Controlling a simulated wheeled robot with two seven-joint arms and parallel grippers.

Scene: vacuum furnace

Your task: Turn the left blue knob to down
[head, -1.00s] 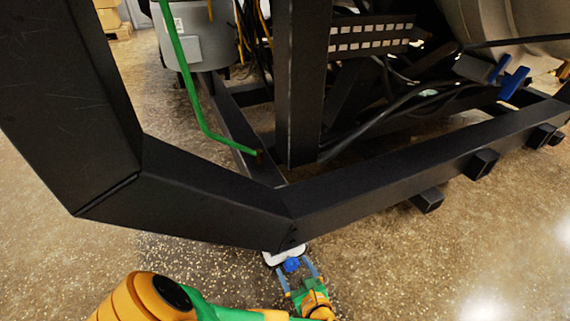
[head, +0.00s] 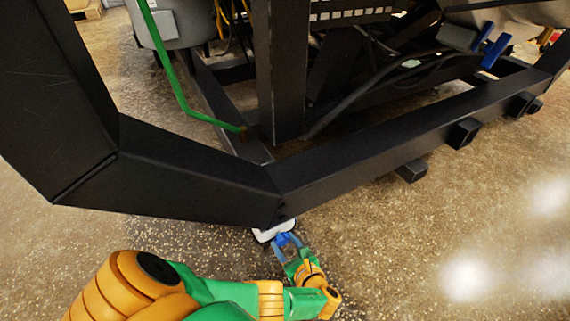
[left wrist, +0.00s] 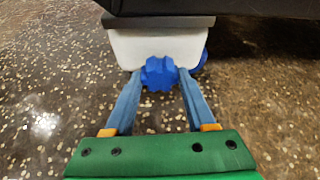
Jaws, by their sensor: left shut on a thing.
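The blue knob (left wrist: 160,74) is on the near face of a white box (left wrist: 138,45) under the dark frame. In the left wrist view it sits between the two blue-grey fingertips of my left gripper (left wrist: 161,80), which are shut on it. In the head view the white box (head: 266,234) shows small below the frame corner, and my left gripper (head: 287,241) reaches it from below. The fingers mostly hide the knob there. A second blue part (left wrist: 202,60) shows at the right side of the box. My right gripper is not in view.
A thick black frame (head: 190,180) crosses above the box, with a beam (head: 400,145) running to the right. A green pipe (head: 172,75) and blue levers (head: 495,48) are farther back. The speckled floor in front is clear.

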